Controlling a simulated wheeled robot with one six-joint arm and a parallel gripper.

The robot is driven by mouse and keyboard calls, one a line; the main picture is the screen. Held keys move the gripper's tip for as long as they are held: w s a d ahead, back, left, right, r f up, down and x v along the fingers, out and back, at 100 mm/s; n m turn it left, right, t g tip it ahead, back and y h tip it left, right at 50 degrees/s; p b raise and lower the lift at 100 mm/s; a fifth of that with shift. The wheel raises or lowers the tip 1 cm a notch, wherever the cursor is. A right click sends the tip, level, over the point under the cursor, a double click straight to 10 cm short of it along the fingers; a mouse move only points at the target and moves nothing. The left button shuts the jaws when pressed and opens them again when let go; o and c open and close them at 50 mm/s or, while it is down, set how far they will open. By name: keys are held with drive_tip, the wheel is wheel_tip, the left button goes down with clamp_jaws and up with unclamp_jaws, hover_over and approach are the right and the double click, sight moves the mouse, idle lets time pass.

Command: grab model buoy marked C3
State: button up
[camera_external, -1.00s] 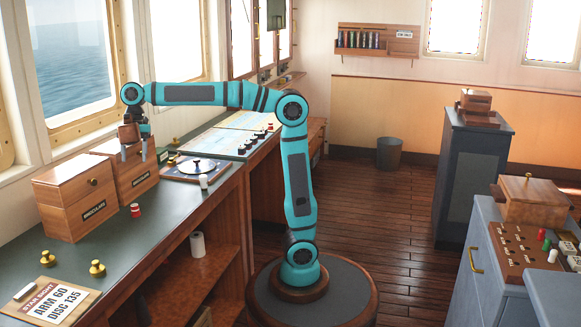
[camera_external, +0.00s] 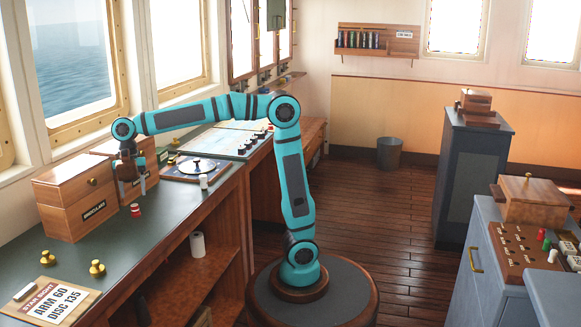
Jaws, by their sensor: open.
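My gripper (camera_external: 132,192) points down over the left counter with its two fingers apart and nothing visible between them. A small red piece with a pale band (camera_external: 136,210) stands on the counter just below the fingertips. A small white cylinder (camera_external: 203,182) stands farther right, by the counter edge. Several small dark pieces (camera_external: 262,135) stand on the chart farther back. I cannot read a C3 mark on any of these, so I cannot tell which is the model buoy C3.
Two wooden boxes (camera_external: 72,212) stand behind and left of my gripper, the farther one partly hidden by it. A round dial board (camera_external: 196,168) lies to the right. Brass weights (camera_external: 97,268) and a text card (camera_external: 50,302) lie in front. Open counter lies between.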

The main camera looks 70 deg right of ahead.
sight(134, 205)
drive_tip(key=shift+x, duration=3.3)
drive_tip(key=shift+w, duration=0.1)
drive_tip(key=c, duration=1.1)
